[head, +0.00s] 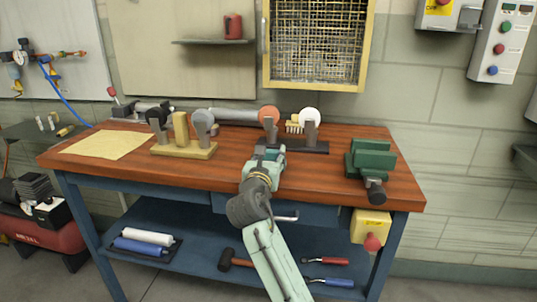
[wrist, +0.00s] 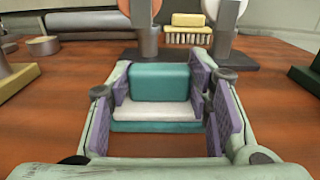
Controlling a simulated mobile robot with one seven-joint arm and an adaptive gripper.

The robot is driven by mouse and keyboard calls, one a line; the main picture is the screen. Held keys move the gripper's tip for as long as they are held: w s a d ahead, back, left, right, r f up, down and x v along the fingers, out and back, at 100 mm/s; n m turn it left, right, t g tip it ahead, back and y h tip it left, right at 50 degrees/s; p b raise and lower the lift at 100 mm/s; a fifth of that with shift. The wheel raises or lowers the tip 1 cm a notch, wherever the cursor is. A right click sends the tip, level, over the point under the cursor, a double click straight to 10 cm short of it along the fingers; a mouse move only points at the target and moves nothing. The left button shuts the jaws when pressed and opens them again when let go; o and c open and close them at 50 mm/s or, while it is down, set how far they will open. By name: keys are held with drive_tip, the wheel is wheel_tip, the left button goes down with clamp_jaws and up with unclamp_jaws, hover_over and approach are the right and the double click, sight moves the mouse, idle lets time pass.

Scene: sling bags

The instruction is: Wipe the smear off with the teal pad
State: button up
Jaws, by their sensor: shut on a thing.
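My gripper (wrist: 162,95) is shut on the teal pad (wrist: 160,80), which sits between its purple finger faces in the wrist view. The pad has a teal block with a pale band (wrist: 158,111) at its near side. In the head view my gripper (head: 266,155) is low over the middle of the wooden bench (head: 335,181), in front of the dark stand. I cannot tell whether the pad touches the wood. I cannot make out the smear in either view; my gripper and the pad hide part of the bench top.
A dark stand (head: 318,147) with orange and white discs and a brush is just beyond my gripper. A yellow wooden stand (head: 184,151) is left of it, and a green vise (head: 371,160) right. A yellowish sheet (head: 105,145) lies far left. Bare wood lies between.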

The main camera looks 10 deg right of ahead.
sight(233, 164)
drive_tip(key=shift+w+a+r, duration=0.15)
drive_tip(key=shift+w+a, duration=0.05)
drive_tip(key=shift+a, duration=0.25)
drive_tip(key=shift+w+a+r, duration=0.15)
drive_tip(key=shift+a, duration=0.3)
drive_tip(key=shift+w+a+f+p, duration=0.25)
drive_tip(key=shift+w+a, duration=0.1)
drive_tip(key=shift+a, duration=0.3)
drive_tip(key=shift+w+a+f+p, duration=0.1)
drive_tip(key=shift+w+a+f, duration=0.2)
drive_tip(key=shift+a, duration=0.3)
drive_tip(key=shift+w+a, duration=0.2)
drive_tip(key=shift+a, duration=0.5)
drive_tip(key=shift+w+a+f+p, duration=0.1)
drive_tip(key=shift+a+p, duration=0.1)
drive_tip(key=shift+a, duration=0.2)
drive_tip(key=shift+w+a+f+p, duration=0.1)
drive_tip(key=shift+a+p, duration=0.05)
drive_tip(key=shift+a, duration=0.2)
drive_tip(key=shift+w+a+p, duration=0.2)
drive_tip(key=shift+a+p, duration=0.1)
drive_tip(key=shift+a, duration=0.55)
drive_tip(key=shift+w+a+p, duration=0.2)
drive_tip(key=shift+a+p, duration=0.05)
drive_tip(key=shift+a, duration=0.55)
drive_tip(key=shift+r, duration=0.1)
drive_tip(key=r+p, duration=0.5)
drive_tip(key=r, duration=0.1)
drive_tip(key=shift+d+r+p, duration=0.25)
drive_tip(key=shift+p, duration=0.15)
